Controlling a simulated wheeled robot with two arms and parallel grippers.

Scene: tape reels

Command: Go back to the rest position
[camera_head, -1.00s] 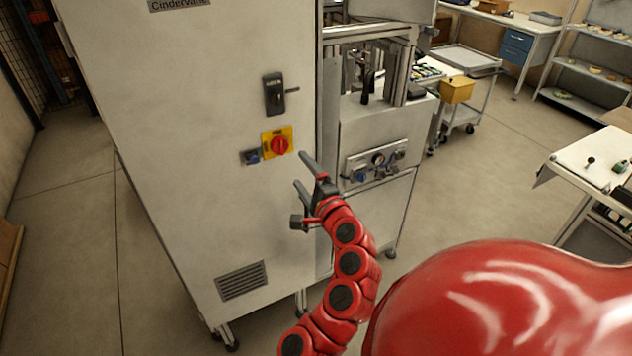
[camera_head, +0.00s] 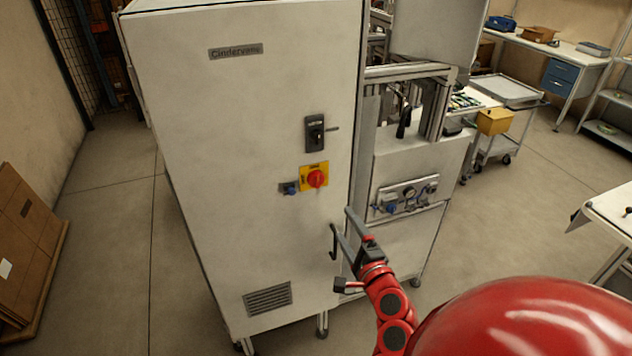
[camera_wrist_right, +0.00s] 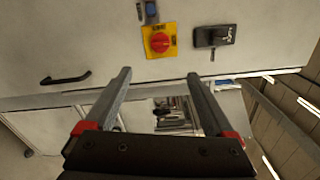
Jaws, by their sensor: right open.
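My left gripper is not in the head view.
A machine with a gauge panel (camera_head: 405,195) adjoins the cabinet on the right. A trolley with a yellow bin (camera_head: 494,121) stands behind it. Cardboard boxes on a pallet (camera_head: 28,235) are at the left. A table (camera_head: 612,210) is at the right edge. Floor between is clear.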

